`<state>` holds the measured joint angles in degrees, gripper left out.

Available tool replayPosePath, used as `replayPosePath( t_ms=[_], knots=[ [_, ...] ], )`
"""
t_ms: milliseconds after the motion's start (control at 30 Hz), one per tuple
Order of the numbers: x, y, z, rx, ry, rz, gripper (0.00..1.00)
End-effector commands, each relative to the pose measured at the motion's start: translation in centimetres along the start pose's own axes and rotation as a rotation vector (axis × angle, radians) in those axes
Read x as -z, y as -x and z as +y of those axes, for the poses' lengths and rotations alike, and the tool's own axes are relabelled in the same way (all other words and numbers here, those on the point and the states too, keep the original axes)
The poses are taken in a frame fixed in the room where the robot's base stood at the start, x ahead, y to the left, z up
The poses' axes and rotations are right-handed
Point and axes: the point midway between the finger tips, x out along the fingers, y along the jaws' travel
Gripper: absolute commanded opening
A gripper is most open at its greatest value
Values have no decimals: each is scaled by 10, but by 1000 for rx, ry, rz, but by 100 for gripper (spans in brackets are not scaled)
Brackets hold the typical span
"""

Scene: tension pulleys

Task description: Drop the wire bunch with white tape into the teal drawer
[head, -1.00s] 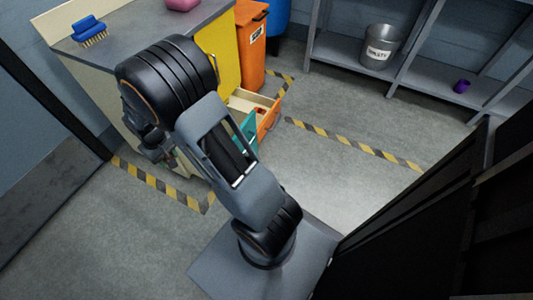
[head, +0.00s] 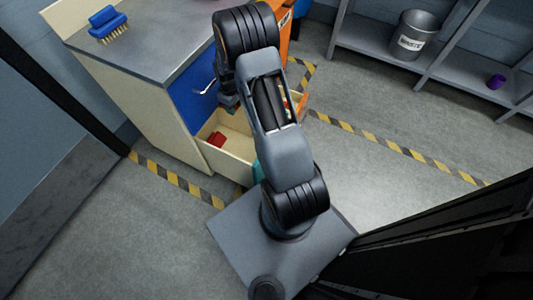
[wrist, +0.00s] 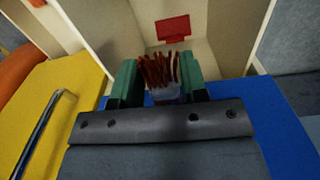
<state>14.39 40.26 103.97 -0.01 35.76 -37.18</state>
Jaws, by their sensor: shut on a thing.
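My gripper (wrist: 158,78) is shut on the wire bunch (wrist: 160,70), whose reddish-brown wires stick out between the green fingers. White tape (wrist: 166,93) shows at its base. In the head view, my gripper (head: 230,103) is partly hidden by my arm, and the bunch cannot be made out. The teal drawer (head: 258,170) stands open; only a bit of its teal front shows beside my arm. Its cream inside (head: 237,142) holds a red object (head: 216,139). In the wrist view, a cream open interior (wrist: 215,60) with a red piece (wrist: 172,29) lies beyond the fingers.
A blue cabinet front (head: 193,92) with a handle is beside my gripper. A yellow front (wrist: 35,110) shows in the wrist view. An orange drawer (head: 301,106) is open behind my arm. A blue brush (head: 106,22) lies on the countertop. A metal bucket (head: 411,35) stands on a shelf.

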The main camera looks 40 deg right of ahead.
Motion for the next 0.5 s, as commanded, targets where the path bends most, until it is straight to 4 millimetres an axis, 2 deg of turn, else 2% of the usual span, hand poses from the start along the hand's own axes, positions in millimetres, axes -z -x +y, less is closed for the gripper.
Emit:
replayPosePath(
  t_ms=[500],
  knots=[
    [-2,-47,4,0,-1,-1,16]
  ],
)
